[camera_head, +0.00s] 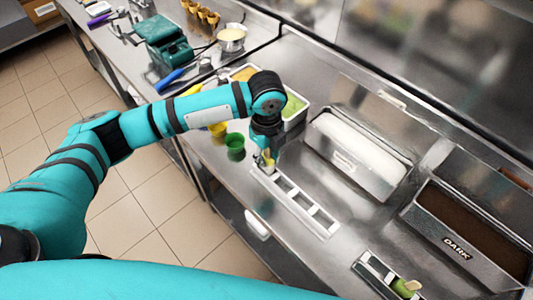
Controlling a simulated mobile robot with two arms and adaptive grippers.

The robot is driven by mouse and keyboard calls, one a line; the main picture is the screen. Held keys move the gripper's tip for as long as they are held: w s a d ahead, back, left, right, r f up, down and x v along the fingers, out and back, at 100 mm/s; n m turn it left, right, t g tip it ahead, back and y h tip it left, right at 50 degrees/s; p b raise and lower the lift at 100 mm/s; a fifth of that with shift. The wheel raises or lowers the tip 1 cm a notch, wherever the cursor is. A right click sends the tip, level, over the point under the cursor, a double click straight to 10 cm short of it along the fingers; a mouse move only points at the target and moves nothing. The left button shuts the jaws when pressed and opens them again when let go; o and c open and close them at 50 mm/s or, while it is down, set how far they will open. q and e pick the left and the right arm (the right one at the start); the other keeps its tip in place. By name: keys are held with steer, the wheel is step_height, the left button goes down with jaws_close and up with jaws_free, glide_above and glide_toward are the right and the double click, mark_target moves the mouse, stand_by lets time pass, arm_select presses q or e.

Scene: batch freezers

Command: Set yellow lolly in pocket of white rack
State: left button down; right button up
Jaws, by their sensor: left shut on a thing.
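The white rack (321,229) lies on the steel counter, with a row of open pockets running from upper left to lower right. My left gripper (267,153) points down over the rack's upper-left end. It is shut on the yellow lolly (268,161), of which only a small pale yellow part shows below the fingers. The gripper hides most of the lolly and part of the end pocket. I cannot tell whether the lolly's lower end is inside the pocket or just above it. My right gripper is out of view.
Green (234,146) and yellow (218,129) cups stand left of the rack. A white-filled steel bin (360,155) and a bin marked DARK (470,240) stand to the right. A second rack (374,273) with a green lolly (405,287) is at lower right.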

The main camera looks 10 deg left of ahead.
arm_select(q)
steer(key=shift+f, duration=0.6)
steer(key=shift+f, duration=0.5)
stand_by(0.7)
steer(key=shift+f, duration=0.2)
stand_by(0.7)
steer(key=c, duration=1.1)
jaws_free()
step_height(320, 180, up, 12)
